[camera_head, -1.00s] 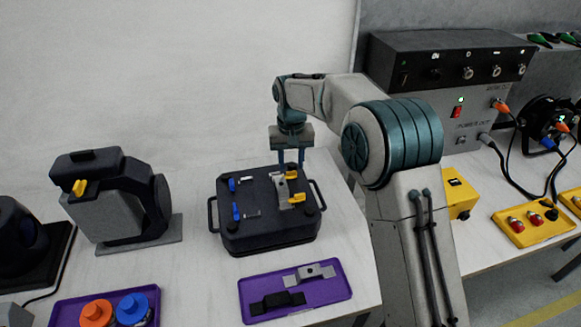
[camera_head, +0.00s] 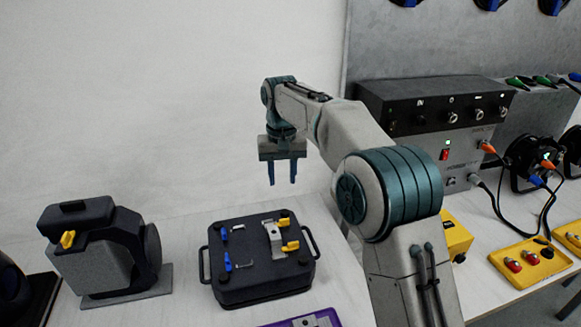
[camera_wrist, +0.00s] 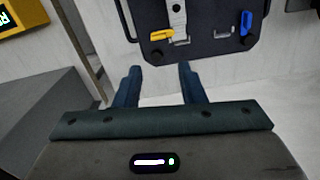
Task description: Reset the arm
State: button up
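My gripper (camera_head: 283,172) hangs pointing down above the bench, higher than the black case and behind it. Its two blue fingers are apart with nothing between them. In the wrist view the open fingers (camera_wrist: 158,85) show bare bench between them. The black case (camera_head: 237,287) lies on the white bench with yellow and blue latches on top. A grey metal bracket (camera_head: 272,238) sits on its lid.
A black and grey lamp (camera_head: 100,250) stands on the left. A control box (camera_head: 430,105) with cables stands at the back right, with a yellow switch box (camera_head: 457,237) before it. A purple tray (camera_head: 330,318) is cut off below. The air around my gripper is clear.

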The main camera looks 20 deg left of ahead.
jog(key=s+d+r+m+t, duration=0.1)
jog(key=s+d+r, duration=0.15)
jog(key=d, duration=0.45)
jog(key=s+d+r+m, duration=0.1)
jog(key=s+d, duration=0.2)
jog(key=d, duration=0.4)
jog(key=s+d+r+t, duration=0.1)
jog(key=s+d, duration=0.2)
jog(key=d, duration=0.5)
jog(key=s+d+f+m, duration=0.1)
jog(key=s+d+f, duration=0.1)
jog(key=s+d, duration=0.2)
jog(key=s+d+f+m, duration=0.1)
jog(key=s+d+f, duration=0.2)
jog(key=s, duration=0.5)
jog(key=s+d+f+m+t, duration=0.1)
jog(key=s+d+f, duration=0.1)
jog(key=s+d, duration=0.3)
jog(key=shift+s+d+f, duration=0.25)
jog(key=shift+s+d, duration=0.15)
jog(key=shift+s, duration=0.25)
